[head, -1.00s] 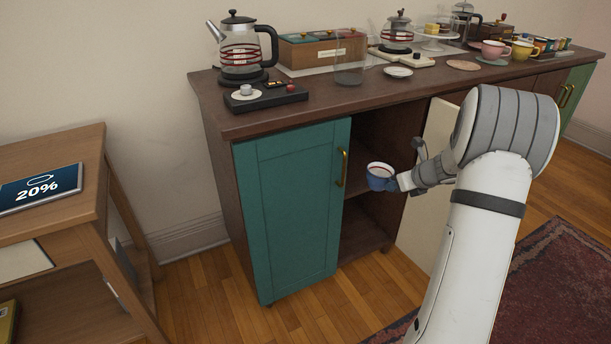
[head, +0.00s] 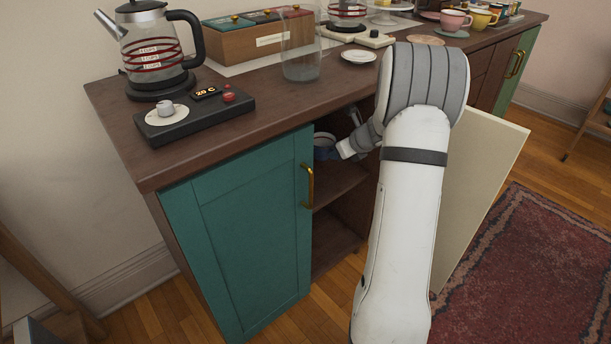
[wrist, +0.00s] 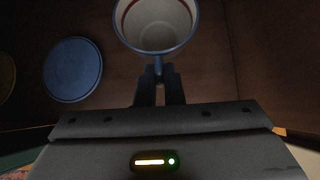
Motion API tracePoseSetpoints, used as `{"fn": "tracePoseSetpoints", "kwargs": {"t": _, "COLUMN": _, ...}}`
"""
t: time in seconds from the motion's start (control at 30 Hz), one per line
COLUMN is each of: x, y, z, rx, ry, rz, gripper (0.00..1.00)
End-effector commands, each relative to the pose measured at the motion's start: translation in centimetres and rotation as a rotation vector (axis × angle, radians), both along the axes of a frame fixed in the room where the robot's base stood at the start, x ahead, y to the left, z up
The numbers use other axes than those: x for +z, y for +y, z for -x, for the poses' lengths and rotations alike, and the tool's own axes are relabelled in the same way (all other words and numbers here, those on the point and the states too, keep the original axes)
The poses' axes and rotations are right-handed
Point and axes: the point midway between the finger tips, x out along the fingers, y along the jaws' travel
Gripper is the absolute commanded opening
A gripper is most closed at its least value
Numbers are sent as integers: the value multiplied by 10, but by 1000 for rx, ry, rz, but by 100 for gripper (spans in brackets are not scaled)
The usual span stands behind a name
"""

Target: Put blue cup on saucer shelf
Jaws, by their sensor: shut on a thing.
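The blue cup (wrist: 155,50) has a white inside with a red line near the rim. My gripper (wrist: 160,85) is shut on its handle, and the cup is held beyond the fingertips. In the head view the cup (head: 325,141) is inside the open compartment of the cabinet, above its inner shelf (head: 335,180), partly in shadow. My gripper (head: 345,147) reaches in from the right. A blue saucer (wrist: 73,69) lies to the left of the cup in the wrist view, apart from it. I cannot tell whether the cup touches the shelf.
The teal door (head: 245,235) left of the opening is shut; a pale door panel (head: 485,170) stands open at right. The counter (head: 230,125) above carries a kettle (head: 155,50) and a glass jar (head: 300,55). A yellowish round edge (wrist: 6,72) shows at the wrist view's left.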

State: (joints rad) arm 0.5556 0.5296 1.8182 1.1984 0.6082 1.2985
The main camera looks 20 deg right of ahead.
Motion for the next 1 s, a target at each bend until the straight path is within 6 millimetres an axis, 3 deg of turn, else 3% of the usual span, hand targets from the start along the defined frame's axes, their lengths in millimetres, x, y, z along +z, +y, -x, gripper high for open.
{"fn": "tracePoseSetpoints", "kwargs": {"t": 0.03, "x": -16, "y": 1, "z": 0, "rx": 0, "ry": 2, "rz": -2, "gripper": 0}}
{"fn": "tracePoseSetpoints", "kwargs": {"t": 0.27, "x": -39, "y": 3, "z": -2, "rx": 6, "ry": 0, "rz": 0, "gripper": 0}}
{"fn": "tracePoseSetpoints", "kwargs": {"t": 0.5, "x": -77, "y": 4, "z": -2, "rx": 7, "ry": 0, "rz": 0, "gripper": 0}}
{"fn": "tracePoseSetpoints", "kwargs": {"t": 0.9, "x": -80, "y": 5, "z": -2, "rx": 8, "ry": -1, "rz": 0, "gripper": 0}}
{"fn": "tracePoseSetpoints", "kwargs": {"t": 0.93, "x": -80, "y": 5, "z": -2, "rx": 8, "ry": 0, "rz": 0, "gripper": 9}}
{"fn": "tracePoseSetpoints", "kwargs": {"t": 1.0, "x": -79, "y": 5, "z": -2, "rx": 8, "ry": 0, "rz": 0, "gripper": 15}}
